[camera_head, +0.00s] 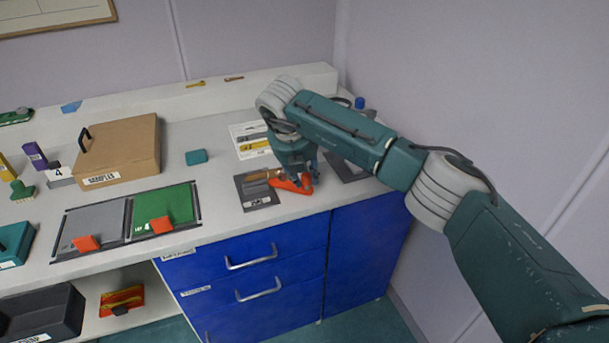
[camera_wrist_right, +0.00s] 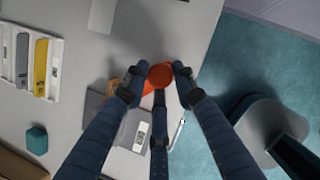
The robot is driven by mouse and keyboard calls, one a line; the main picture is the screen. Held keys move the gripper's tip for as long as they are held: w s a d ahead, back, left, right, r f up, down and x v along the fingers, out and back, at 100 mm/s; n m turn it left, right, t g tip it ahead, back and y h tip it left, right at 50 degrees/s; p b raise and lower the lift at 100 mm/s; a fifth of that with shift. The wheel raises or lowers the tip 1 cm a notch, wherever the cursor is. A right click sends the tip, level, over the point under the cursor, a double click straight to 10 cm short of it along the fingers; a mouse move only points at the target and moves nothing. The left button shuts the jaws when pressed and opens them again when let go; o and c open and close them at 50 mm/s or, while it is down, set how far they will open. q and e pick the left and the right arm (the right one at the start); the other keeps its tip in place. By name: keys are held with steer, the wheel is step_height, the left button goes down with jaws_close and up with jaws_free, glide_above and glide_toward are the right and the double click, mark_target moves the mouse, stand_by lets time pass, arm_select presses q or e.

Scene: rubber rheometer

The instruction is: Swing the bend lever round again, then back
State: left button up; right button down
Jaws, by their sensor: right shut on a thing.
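The bend lever (camera_head: 285,184) is orange-red and sits at the right side of a dark grey base plate (camera_head: 250,190) near the counter's front edge. A brown piece lies across the plate beside it. In the right wrist view the lever's round orange knob (camera_wrist_right: 161,75) is between my fingertips. My right gripper (camera_head: 303,180) reaches down from above and is shut on the knob; it also shows in the wrist view (camera_wrist_right: 157,85). The fingers and wrist hide part of the lever. My left gripper is not in view.
A dark plate (camera_head: 347,171) lies just right of the gripper. Behind is a white card (camera_head: 246,132) with sample strips; a teal block (camera_head: 196,157) is to the left. Further left are a green mat (camera_head: 178,203) and a brown box (camera_head: 125,150). Blue drawers (camera_head: 250,262) are below the counter edge.

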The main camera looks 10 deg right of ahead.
steer(key=shift+s+d+f, duration=0.1)
steer(key=shift+d+f, duration=0.05)
steer(key=shift+d, duration=0.05)
steer(key=c, duration=1.5)
jaws_free()
steer(key=shift+o, duration=0.2)
steer(key=shift+d, duration=0.1)
steer(key=v, duration=1.2)
